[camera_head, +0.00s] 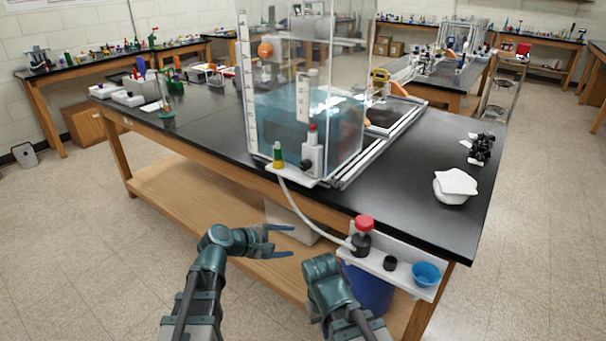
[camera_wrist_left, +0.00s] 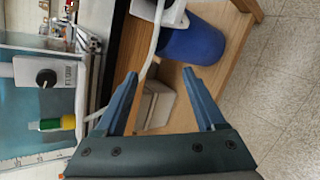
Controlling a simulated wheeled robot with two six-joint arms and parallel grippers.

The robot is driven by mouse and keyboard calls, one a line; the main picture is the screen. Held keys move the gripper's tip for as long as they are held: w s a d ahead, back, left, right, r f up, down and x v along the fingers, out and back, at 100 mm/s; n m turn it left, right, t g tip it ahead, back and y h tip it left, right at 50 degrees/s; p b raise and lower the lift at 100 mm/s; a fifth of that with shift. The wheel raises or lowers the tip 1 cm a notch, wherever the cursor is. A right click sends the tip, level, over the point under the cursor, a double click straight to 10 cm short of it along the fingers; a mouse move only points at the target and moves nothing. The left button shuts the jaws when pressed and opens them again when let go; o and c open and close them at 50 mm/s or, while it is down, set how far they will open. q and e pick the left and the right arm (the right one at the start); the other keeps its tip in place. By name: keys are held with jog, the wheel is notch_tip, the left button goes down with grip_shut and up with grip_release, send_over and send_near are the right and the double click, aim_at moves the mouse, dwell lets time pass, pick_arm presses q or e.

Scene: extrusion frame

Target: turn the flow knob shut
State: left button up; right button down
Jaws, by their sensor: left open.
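The flow knob (camera_wrist_left: 46,77) is a round black knob with a pale pointer mark. It sits on a white plate labelled FLOW at the left of the left wrist view. In the head view its white housing (camera_head: 313,152) stands at the tank's front lower edge, with a red cap on top. My left gripper (camera_head: 279,241) is open and empty. It is in front of the table edge, below the housing and apart from it; its fingers also show in the left wrist view (camera_wrist_left: 160,75). My right gripper (camera_head: 322,266) is lower right, its fingers hidden.
A clear tank (camera_head: 285,110) of blue water stands behind the knob. A green-and-yellow fitting (camera_head: 278,155) is beside it. A white hose (camera_head: 308,205) runs to a white shelf (camera_head: 405,270) with a red-topped valve (camera_head: 363,233) and blue cup (camera_head: 426,273). A blue drum (camera_head: 368,288) stands below.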

pick_arm(q)
jog(key=w+r+n+t+h, duration=0.2)
jog(key=w+r+n+t, duration=0.1)
jog(key=w+r+n, duration=0.3)
jog(key=n+t, duration=0.4)
jog(key=n, duration=0.4)
send_near(303, 167)
jog(key=x, duration=1)
grip_shut()
